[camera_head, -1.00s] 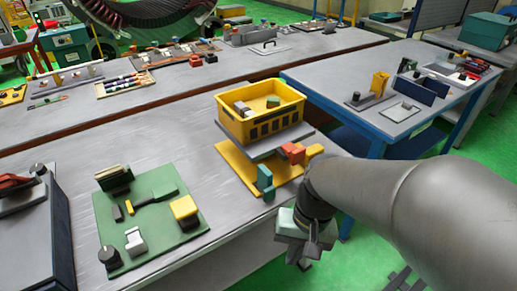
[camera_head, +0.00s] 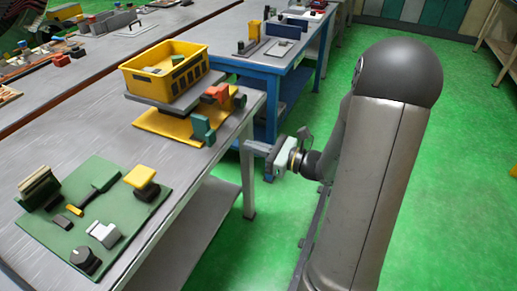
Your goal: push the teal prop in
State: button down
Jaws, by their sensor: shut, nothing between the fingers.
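The teal prop (camera_head: 203,130) is a small upright block at the front right corner of a yellow base plate (camera_head: 150,120) on the grey bench. Above that plate, a grey platform (camera_head: 150,103) carries a yellow crate (camera_head: 145,80) with small parts in it. An orange-red block (camera_head: 216,92) sits just behind the teal prop. My gripper (camera_head: 256,149) is shut and empty, off the bench's right edge. It is to the right of the teal prop and apart from it. The fingertips are small and partly blurred.
A green board (camera_head: 75,225) with several parts and a yellow block (camera_head: 141,178) lies on the near bench. A blue-framed table (camera_head: 262,70) stands behind. Green floor (camera_head: 440,150) is open to the right.

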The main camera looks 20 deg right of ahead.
aim_at(213, 134)
jog(key=x, duration=0.9)
jog(key=shift+w+a, duration=0.2)
jog(key=shift+a, duration=0.1)
